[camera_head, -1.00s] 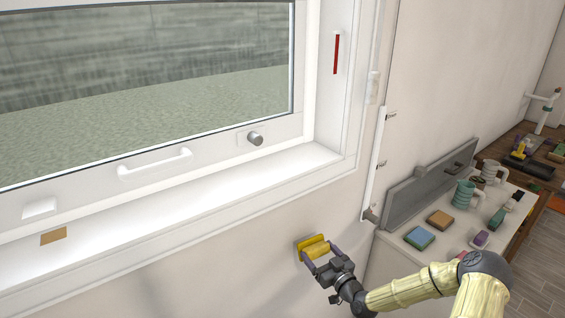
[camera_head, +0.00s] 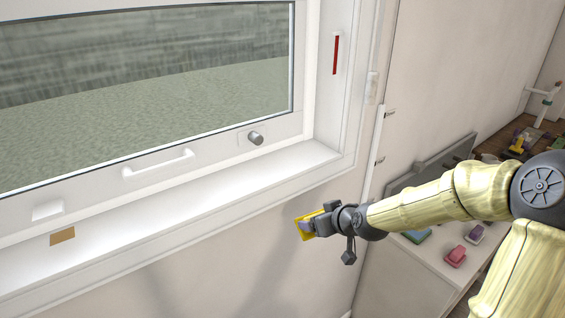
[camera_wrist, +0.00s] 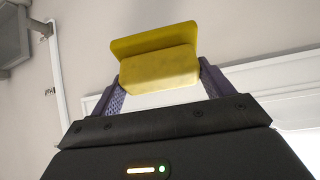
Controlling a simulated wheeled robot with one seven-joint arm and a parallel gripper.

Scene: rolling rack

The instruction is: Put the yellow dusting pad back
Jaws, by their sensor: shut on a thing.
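The yellow dusting pad (camera_head: 307,225) is in my gripper (camera_head: 313,226), in front of the wall below the window sill. In the wrist view the pad (camera_wrist: 158,62) shows a flat plate and a thicker block, with the block between the two purple fingers of my gripper (camera_wrist: 160,90). My gripper is shut on it. In the head view my gripper covers part of the pad. I cannot tell whether the pad touches the wall.
The white window sill (camera_head: 200,205) runs above and left of my gripper, with a tan piece (camera_head: 62,237) on it. At right, a white-topped cabinet (camera_head: 437,262) bears a pink item (camera_head: 456,256), a purple item (camera_head: 475,234) and a blue block (camera_head: 418,237). My arm hides much of it.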

